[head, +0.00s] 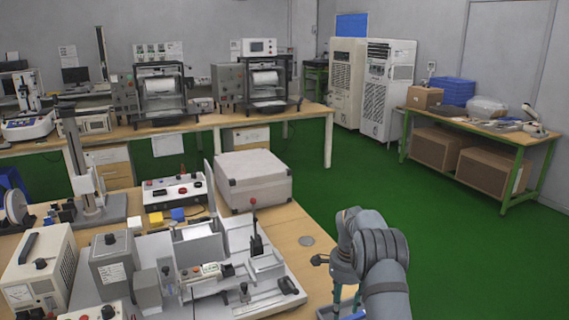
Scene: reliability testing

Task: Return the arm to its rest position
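My arm shows at the lower right of the head view, beside the right edge of the near wooden workbench (318,262). Its grey rounded links bend near the bench edge, with green floor behind them. My gripper (322,260) seems to be the small dark part at the left of the arm, by the bench edge. It is too small and too much hidden by the arm to tell whether its fingers are open or shut. I see nothing clearly held in it.
A test fixture with a red-knobbed lever (254,225) stands on the bench left of my arm. A grey case (253,180) sits behind it. A green-framed table (480,133) with boxes stands at the right. Green floor (450,240) is clear between.

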